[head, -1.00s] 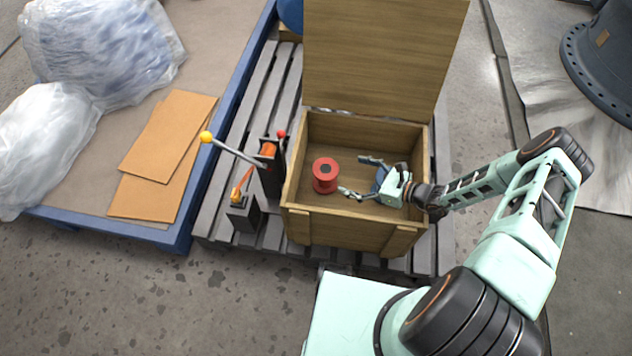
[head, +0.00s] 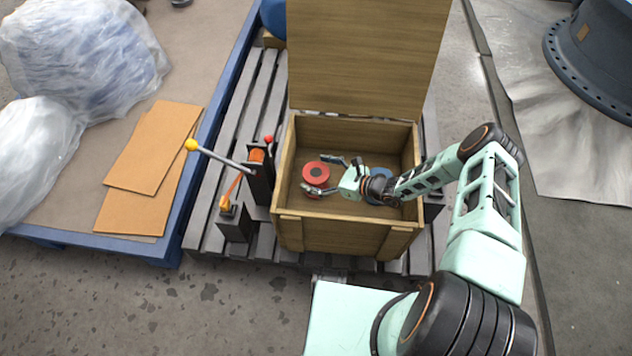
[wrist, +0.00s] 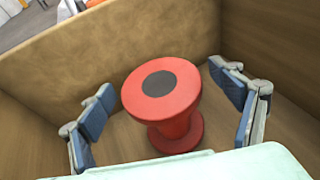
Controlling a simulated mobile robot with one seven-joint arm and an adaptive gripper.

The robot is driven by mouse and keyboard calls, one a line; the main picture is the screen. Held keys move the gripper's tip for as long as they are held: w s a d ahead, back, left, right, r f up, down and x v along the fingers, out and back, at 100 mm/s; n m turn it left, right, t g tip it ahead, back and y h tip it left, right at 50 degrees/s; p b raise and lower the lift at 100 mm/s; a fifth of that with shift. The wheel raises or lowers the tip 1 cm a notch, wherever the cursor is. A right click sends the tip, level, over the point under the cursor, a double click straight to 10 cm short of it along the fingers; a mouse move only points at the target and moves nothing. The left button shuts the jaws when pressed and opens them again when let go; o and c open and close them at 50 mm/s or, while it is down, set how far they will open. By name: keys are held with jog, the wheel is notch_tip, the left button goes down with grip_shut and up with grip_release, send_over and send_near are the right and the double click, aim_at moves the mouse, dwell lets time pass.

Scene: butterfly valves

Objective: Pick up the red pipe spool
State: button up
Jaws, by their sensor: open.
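The red pipe spool (head: 316,173) stands upright inside the wooden crate (head: 347,235), left of the crate's middle. In the wrist view the red spool (wrist: 165,95) shows its round top flange with a dark centre, a narrower waist and a lower flange. My gripper (head: 327,175) is open inside the crate, coming in from the right. Its blue-padded fingers, seen in the wrist view (wrist: 168,112), stand on either side of the spool, with a gap visible on both sides. A blue round thing (head: 380,172) lies in the crate, partly hidden behind my wrist.
The crate's raised lid (head: 365,55) stands at the back. Left of the crate are valves with a yellow-knobbed lever (head: 220,157) and an orange handle. The crate sits on a grey slatted pallet (head: 204,215). Brown cardboard sheets (head: 150,160) lie farther left.

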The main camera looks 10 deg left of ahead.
jog(key=c, duration=2.2)
